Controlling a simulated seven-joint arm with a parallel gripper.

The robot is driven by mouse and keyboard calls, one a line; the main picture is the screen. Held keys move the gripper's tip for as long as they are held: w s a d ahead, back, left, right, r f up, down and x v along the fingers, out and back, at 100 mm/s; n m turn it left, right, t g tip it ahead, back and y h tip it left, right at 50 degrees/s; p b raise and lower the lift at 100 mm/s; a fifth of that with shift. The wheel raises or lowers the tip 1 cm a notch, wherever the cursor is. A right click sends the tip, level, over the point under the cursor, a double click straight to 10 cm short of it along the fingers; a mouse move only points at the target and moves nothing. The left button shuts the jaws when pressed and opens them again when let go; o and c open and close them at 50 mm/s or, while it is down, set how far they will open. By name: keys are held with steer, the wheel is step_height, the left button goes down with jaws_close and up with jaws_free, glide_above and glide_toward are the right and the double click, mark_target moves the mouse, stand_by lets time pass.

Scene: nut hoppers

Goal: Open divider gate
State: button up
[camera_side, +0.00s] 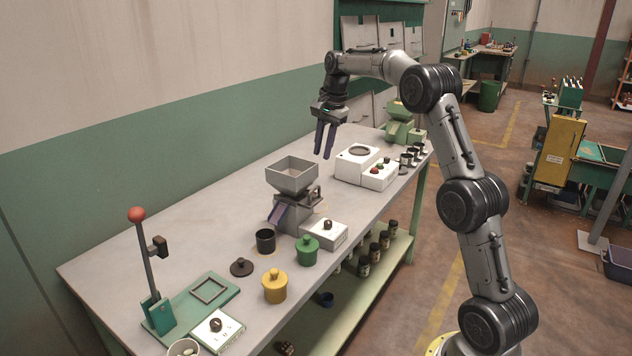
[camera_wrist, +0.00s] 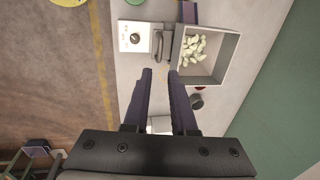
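The grey hopper (camera_side: 291,176) stands on the bench with a square open top and a purple chute (camera_side: 279,214) at its lower front. In the wrist view the hopper (camera_wrist: 228,62) holds several pale nuts (camera_wrist: 195,46) on one side of its bin. A dark handle-like part (camera_wrist: 158,44) sits beside the hopper; I cannot tell whether it belongs to the divider gate, and no gate is clearly visible. My gripper (camera_side: 325,154) hangs above the bench, behind and above the hopper. Its purple fingers (camera_wrist: 160,72) are apart with nothing between them, and touch nothing.
A white box with a dark knob (camera_side: 325,233) sits beside the hopper. A black cup (camera_side: 265,241), green jar (camera_side: 307,250) and yellow jar (camera_side: 275,286) stand in front. A white machine (camera_side: 355,162) with buttons is behind. A red-knobbed lever (camera_side: 145,255) stands at left.

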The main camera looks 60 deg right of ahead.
mark_target(315, 187)
steer(key=f, duration=0.3)
steer(key=w+f, duration=0.1)
steer(key=f, duration=0.3)
steer(key=w+f, duration=0.1)
steer(key=f, duration=0.2)
steer(key=shift+f, duration=0.35)
jaws_close()
steer(key=shift+r, duration=0.1)
stand_by(0.8)
